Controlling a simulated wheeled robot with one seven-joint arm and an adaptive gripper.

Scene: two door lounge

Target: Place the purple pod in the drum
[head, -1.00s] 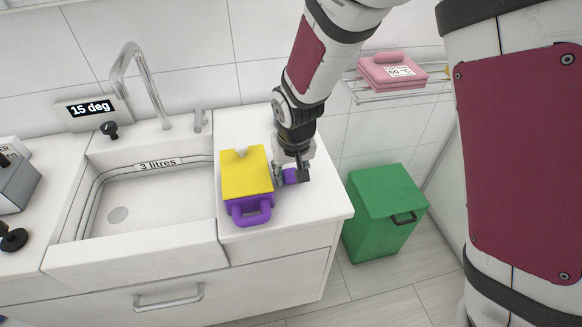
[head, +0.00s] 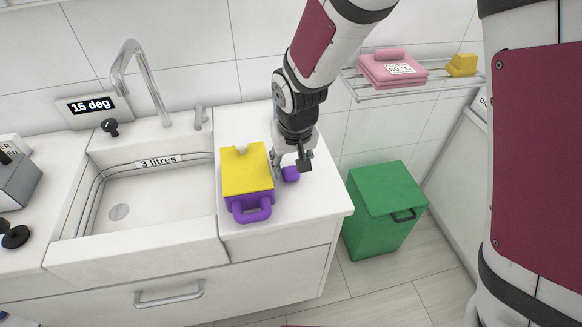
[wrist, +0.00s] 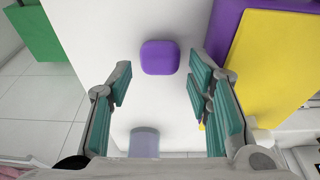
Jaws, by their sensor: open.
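The purple pod (head: 290,174) is a small rounded block on the white counter, right of the yellow-topped purple box. In the wrist view the pod (wrist: 160,57) lies ahead between the lines of the two fingers, with clear space on both sides. My gripper (head: 291,162) is open and empty, just above and behind the pod in the head view. Its teal-padded fingers stand wide apart in the wrist view (wrist: 163,85). I cannot make out a drum with certainty in either view.
The yellow-lidded box (head: 247,172) with a purple handle stands close left of the gripper. A translucent cylinder (wrist: 144,142) stands on the counter. A sink (head: 150,205) is further left. A green bin (head: 385,210) stands on the floor, right of the counter.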

